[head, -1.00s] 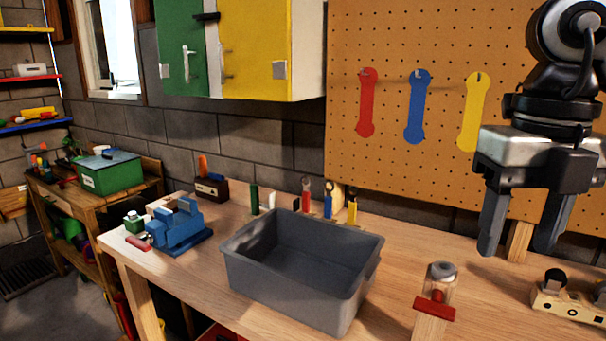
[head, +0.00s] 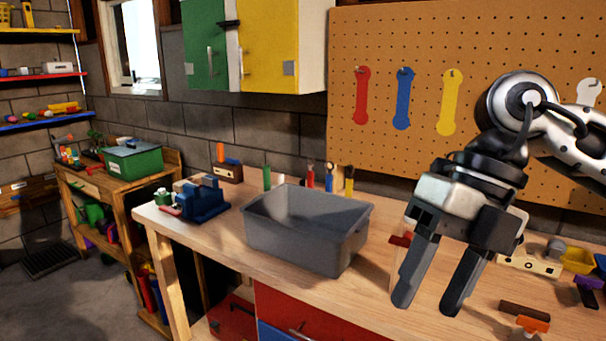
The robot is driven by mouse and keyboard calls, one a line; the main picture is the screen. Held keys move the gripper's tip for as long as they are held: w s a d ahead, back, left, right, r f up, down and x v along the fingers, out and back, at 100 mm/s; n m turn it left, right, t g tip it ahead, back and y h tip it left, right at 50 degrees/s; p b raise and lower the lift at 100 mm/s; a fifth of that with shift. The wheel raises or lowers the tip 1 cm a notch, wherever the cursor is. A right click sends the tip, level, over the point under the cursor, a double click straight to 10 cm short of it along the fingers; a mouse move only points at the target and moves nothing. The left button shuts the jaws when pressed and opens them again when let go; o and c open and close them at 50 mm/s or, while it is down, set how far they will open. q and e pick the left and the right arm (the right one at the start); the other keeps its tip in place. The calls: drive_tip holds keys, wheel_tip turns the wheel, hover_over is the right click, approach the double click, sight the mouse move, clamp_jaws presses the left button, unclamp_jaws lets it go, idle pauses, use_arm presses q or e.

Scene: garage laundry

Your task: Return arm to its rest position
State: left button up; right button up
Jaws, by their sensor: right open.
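My right gripper (head: 428,300) is at the right of the head view, fingers apart and pointing down, with nothing between them. It hangs in front of the wooden workbench (head: 285,250), to the right of the grey bin (head: 300,255), and does not appear to touch anything. My right arm reaches in from the right edge. The gripper hides part of the bench and most of a wooden piece with a red part (head: 401,240). My left gripper is not in view.
The grey bin looks empty. A blue vise (head: 203,203) sits at the bench's left end. Toy parts, including a cream block (head: 530,260), lie at the right. A pegboard (head: 420,35) with red, blue and yellow wrench shapes stands behind.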

drive_tip(key=s+a+m+g+y, duration=0.2)
drive_tip(key=a+g+y, duration=0.2)
drive_tip(key=a+y, duration=1.1)
drive_tip(key=w+d+f+m+t+h, duration=0.1)
drive_tip(key=w+d+f+m+t, duration=0.3)
drive_tip(key=m+t, duration=0.7)
drive_tip(key=w+d+f+m+t+h, duration=0.1)
drive_tip(key=w+f+m+t, duration=0.45)
drive_tip(key=m+t, duration=0.55)
drive_tip(key=d+f+m+t+h, duration=0.1)
drive_tip(key=d+f+m+h, duration=0.25)
drive_tip(key=f, duration=0.25)
drive_tip(key=d+f+m+t+h, duration=0.1)
drive_tip(key=d+f+m+h, duration=0.1)
drive_tip(key=f+m+h, duration=0.4)
drive_tip(key=s+d+f+m+g+h, duration=0.1)
drive_tip(key=s+d+f+g+h, duration=0.1)
drive_tip(key=s+f, duration=0.5)
drive_tip(key=s+d+f+m+g+h, duration=0.1)
drive_tip(key=s+d+f+g+h, duration=0.2)
drive_tip(key=s+f, duration=0.5)
wheel_tip(320, 180, down, 5)
drive_tip(key=shift+d+f+m+g, duration=0.15)
drive_tip(key=shift+d+m+g, duration=0.2)
drive_tip(key=shift+d+g, duration=0.7)
